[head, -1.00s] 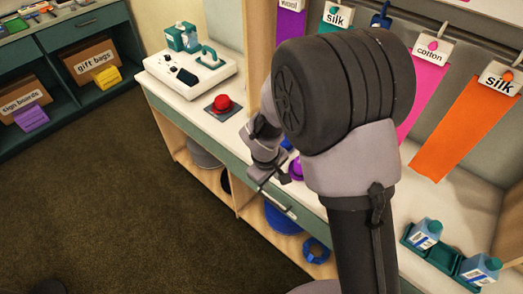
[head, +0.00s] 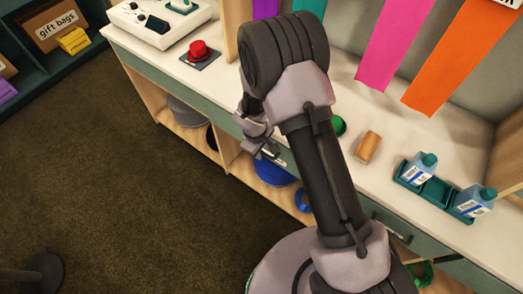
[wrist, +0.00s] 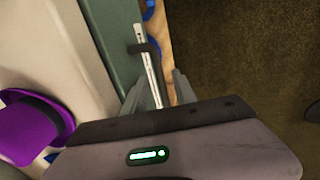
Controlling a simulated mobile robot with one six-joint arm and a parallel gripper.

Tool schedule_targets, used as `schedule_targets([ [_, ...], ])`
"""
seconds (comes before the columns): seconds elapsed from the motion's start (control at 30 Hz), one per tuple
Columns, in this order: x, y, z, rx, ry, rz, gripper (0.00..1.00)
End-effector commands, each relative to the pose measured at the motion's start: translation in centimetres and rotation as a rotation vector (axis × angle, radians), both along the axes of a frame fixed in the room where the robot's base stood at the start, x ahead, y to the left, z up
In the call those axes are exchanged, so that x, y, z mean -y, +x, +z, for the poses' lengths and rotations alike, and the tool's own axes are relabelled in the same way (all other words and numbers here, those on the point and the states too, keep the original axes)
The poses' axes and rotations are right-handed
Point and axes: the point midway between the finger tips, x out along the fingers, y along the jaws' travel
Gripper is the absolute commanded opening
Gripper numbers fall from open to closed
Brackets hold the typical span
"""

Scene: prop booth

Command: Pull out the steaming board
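The green front panel under the white counter (wrist: 108,38) carries a pale bar handle with a dark end bracket (wrist: 148,58). I take this to be the steaming board's front, but no label shows. In the wrist view my gripper (wrist: 159,95) is open, with one finger on each side of the handle's near end. Contact with the bar cannot be made out. In the head view my gripper (head: 262,150) is low at the counter's front edge, beside the handle, partly hidden by my arm.
A red button (head: 198,49), tan block (head: 368,147) and bottle tray (head: 432,188) also stand there. Another handle (head: 390,224) is farther right. Blue items (head: 275,172) sit on the shelf below. Carpet (head: 130,185) in front is free.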

Motion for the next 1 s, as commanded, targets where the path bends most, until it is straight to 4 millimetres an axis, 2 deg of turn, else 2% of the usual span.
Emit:
schedule_targets([
  [0.2, 0.01, 0.03, 0.03, 0.0, 0.0, 0.0, 0.33],
  [0.4, 0.01, 0.03, 0.04, 0.0, 0.0, 0.0, 0.0],
  [1.0, 0.01, 0.02, 0.04, 0.0, 0.0, -0.001, 0.0],
])
